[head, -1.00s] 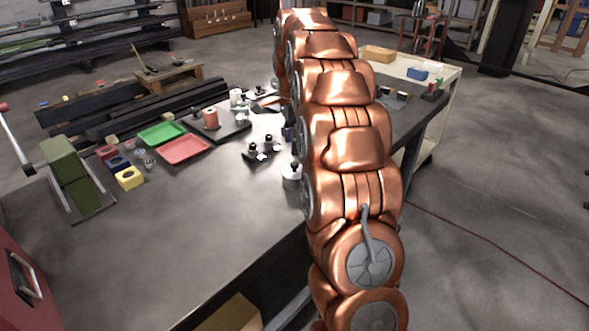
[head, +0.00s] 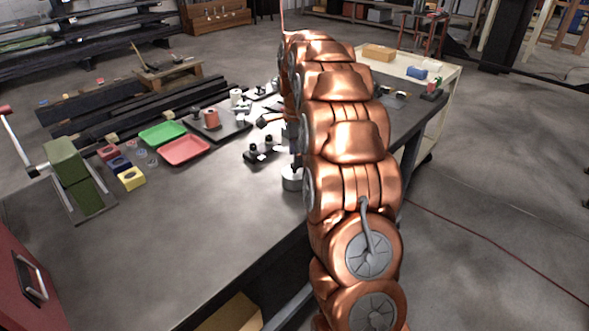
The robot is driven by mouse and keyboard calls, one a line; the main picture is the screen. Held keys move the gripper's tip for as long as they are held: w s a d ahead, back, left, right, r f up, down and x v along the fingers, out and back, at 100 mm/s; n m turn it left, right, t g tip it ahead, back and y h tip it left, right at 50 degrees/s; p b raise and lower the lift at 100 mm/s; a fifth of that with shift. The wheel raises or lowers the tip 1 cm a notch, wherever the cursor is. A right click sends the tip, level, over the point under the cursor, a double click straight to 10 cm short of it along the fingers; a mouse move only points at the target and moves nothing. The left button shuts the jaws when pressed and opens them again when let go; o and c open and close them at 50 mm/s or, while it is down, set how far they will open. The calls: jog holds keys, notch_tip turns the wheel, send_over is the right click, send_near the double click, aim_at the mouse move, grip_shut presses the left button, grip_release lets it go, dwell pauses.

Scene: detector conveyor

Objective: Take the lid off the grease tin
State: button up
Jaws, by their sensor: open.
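The grease tin (head: 291,183) is a small round grey metal tin near the table's right edge, just left of my copper arm. My gripper (head: 297,164) is directly above it, mostly hidden behind my arm; only a dark part of it shows. The tin's top and the dark knob of its lid are covered by the gripper or too small to make out. I cannot tell whether the fingers touch the lid. The gripper is open.
A dark block with black-knobbed pieces (head: 260,151) stands close behind and left of the tin. Red (head: 184,150) and green (head: 162,133) trays, small coloured blocks (head: 131,179) and a green stand (head: 75,180) lie further left. The table's front middle is clear.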

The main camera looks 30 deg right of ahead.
aim_at(294, 169)
jog(key=shift+s+a+f+p, duration=0.15)
jog(key=shift+f+p, duration=0.5)
jog(key=shift+f, duration=1.15)
jog(key=c, duration=1.1)
